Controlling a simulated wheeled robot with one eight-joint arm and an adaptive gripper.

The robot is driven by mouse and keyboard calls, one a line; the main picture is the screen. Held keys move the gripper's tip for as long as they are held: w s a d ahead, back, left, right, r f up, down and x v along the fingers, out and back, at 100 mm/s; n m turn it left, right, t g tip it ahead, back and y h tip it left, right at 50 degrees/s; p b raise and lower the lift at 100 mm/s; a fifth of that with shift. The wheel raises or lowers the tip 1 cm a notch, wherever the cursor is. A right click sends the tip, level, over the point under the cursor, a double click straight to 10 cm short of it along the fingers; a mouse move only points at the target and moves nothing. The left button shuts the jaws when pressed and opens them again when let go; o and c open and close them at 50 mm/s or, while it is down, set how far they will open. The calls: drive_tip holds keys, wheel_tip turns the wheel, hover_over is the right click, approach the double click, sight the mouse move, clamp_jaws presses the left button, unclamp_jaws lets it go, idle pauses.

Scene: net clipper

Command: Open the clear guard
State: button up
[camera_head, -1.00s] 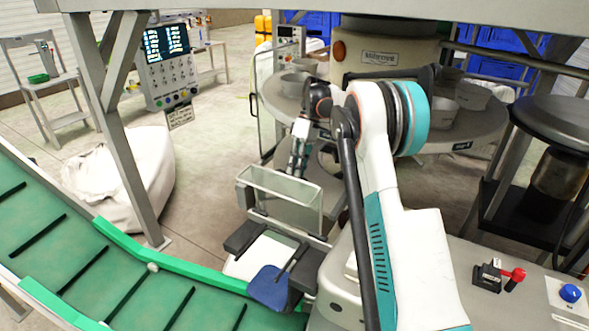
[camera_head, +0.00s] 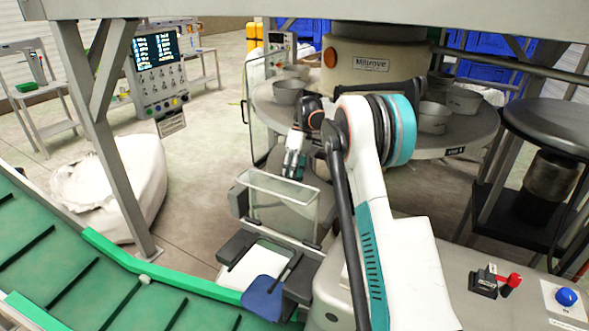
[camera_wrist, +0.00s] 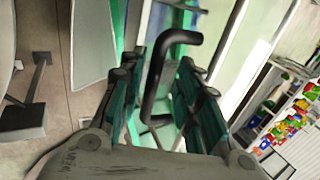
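The clear guard (camera_head: 270,213) is a see-through panel with a pale upper rim, standing upright at the machine's front in the head view. It appears closed. My gripper (camera_head: 293,172) is just behind and above its upper rim. In the wrist view my gripper (camera_wrist: 160,105) has its teal-padded fingers spread apart. A black bent rod (camera_wrist: 180,38) stands between the fingers, with visible gaps on both sides. I cannot tell whether the rod belongs to the guard. Contact between the fingers and the guard is not clear.
A green cleated conveyor (camera_head: 100,278) runs along the front left. A blue paddle (camera_head: 262,298) lies below the guard. A round carousel (camera_head: 262,100) with metal cups is behind my gripper. A grey post (camera_head: 110,150) stands left. A red lever (camera_head: 510,281) and blue button (camera_head: 567,297) are at right.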

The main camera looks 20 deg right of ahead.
drive_tip(key=v, duration=1.1)
drive_tip(key=shift+s+r, duration=0.2)
drive_tip(key=shift+r, duration=0.15)
drive_tip(key=shift+c, duration=0.5)
drive_tip(key=c, duration=0.5)
drive_tip(key=shift+w+m+p, duration=0.1)
drive_tip(key=shift+m+p, duration=0.2)
clamp_jaws()
wheel_tip(320, 180, down, 11)
drive_tip(key=w+m+t+h+p, duration=0.1)
drive_tip(key=m+t+h+p, duration=0.4)
drive_tip(key=m+p, duration=0.5)
drive_tip(key=shift+w+d+r+m+h+p, duration=0.25)
drive_tip(key=shift+m+h, duration=0.75)
drive_tip(key=shift+m, duration=2.8)
